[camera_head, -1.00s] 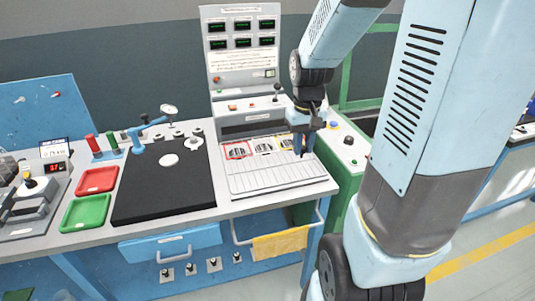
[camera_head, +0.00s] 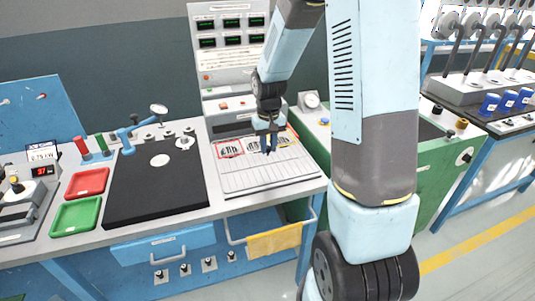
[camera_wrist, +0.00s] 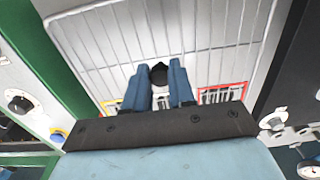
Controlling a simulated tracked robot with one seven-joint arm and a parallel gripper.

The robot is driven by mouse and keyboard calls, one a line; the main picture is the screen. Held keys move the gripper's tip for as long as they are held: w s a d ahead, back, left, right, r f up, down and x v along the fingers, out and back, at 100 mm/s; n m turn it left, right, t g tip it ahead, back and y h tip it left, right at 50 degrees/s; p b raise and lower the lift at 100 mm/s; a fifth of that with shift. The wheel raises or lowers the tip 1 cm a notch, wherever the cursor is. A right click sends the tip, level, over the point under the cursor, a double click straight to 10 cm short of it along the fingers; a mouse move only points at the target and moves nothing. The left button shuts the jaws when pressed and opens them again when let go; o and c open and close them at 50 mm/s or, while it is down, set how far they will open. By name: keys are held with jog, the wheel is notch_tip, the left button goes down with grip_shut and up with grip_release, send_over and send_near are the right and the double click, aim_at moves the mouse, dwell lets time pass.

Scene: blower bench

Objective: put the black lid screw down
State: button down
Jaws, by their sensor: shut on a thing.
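The black lid screw (camera_wrist: 158,74) shows in the wrist view as a small dark round head between my fingertips. My gripper (camera_wrist: 158,84) is shut on it. In the head view my gripper (camera_head: 268,150) points down over the back part of the pale grey slotted tray (camera_head: 262,180). The same tray (camera_wrist: 130,35) fills the upper middle of the wrist view. The screw cannot be made out in the head view. I cannot tell how high it is above the tray.
Red, white and yellow framed label cards (camera_head: 229,149) lie along the tray's back. A control panel (camera_head: 232,50) stands behind. A black mat (camera_head: 155,190), a red bin (camera_head: 87,183) and a green bin (camera_head: 76,214) are left. A green cabinet (camera_head: 440,165) is right. The tray's front is bare.

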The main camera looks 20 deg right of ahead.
jog(key=shift+w+a+f, duration=0.1)
jog(key=shift+w+f, duration=0.25)
jog(key=shift+f, duration=0.15)
notch_tip(320, 180, down, 3)
jog(key=shift+w+f, duration=0.1)
jog(key=shift+f, duration=0.05)
jog(key=c, duration=1)
grip_release()
jog(key=shift+o, duration=0.2)
